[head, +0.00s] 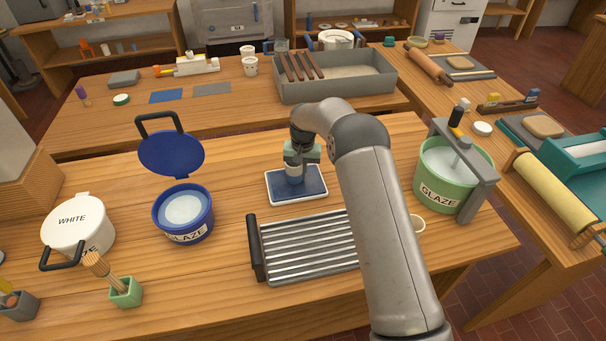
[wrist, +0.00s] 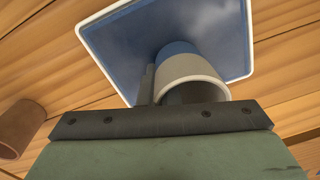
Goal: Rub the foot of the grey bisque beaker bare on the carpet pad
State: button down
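The grey bisque beaker (head: 294,171) is upright under my gripper (head: 298,162), over the middle of the carpet pad. In the wrist view the beaker (wrist: 191,68) shows a pale rim, a dark inside and a bluish lower part. One finger of my gripper (wrist: 147,84) lies against its left side; the other finger is hidden. The gripper appears shut on the beaker's wall. The carpet pad (head: 312,188) is a dark blue sheet in a white-rimmed tray; it also fills the top of the wrist view (wrist: 120,40). The foot is at or just above the pad; contact cannot be told.
A ribbed grey rack (head: 305,248) lies in front of the pad. An open blue glaze bucket (head: 184,212) stands left, its lid (head: 171,153) raised. A green glaze bucket (head: 440,180) stands right. A brown cylinder (wrist: 18,127) shows in the wrist view.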

jog(key=shift+w+a, duration=0.2)
jog(key=shift+w, duration=0.4)
jog(key=shift+w+a, duration=0.2)
jog(key=shift+w, duration=0.4)
jog(key=shift+s+d+f+b, duration=0.1)
jog(key=shift+s+d+b, duration=0.2)
jog(key=shift+s, duration=0.9)
jog(key=shift+s+d+r+b, duration=0.15)
jog(key=shift+s+d, duration=0.3)
jog(key=shift+s, duration=0.8)
jog(key=shift+s+d+f+b, duration=0.15)
jog(key=shift+s+d+b, duration=0.15)
jog(key=shift+s, duration=0.9)
jog(key=shift+w+a, duration=0.35)
jog(key=shift+w, duration=0.9)
jog(key=shift+w+a, duration=0.3)
jog(key=shift+w, duration=0.9)
jog(key=shift+w+a, duration=0.35)
jog(key=shift+w, duration=0.9)
notch_tip(320, 180, up, 4)
jog(key=shift+s+f+p, duration=0.15)
jog(key=shift+f+p, duration=0.1)
jog(key=shift+p, duration=0.2)
jog(key=shift+r+p, duration=1.1)
jog(key=shift+r, duration=1.4)
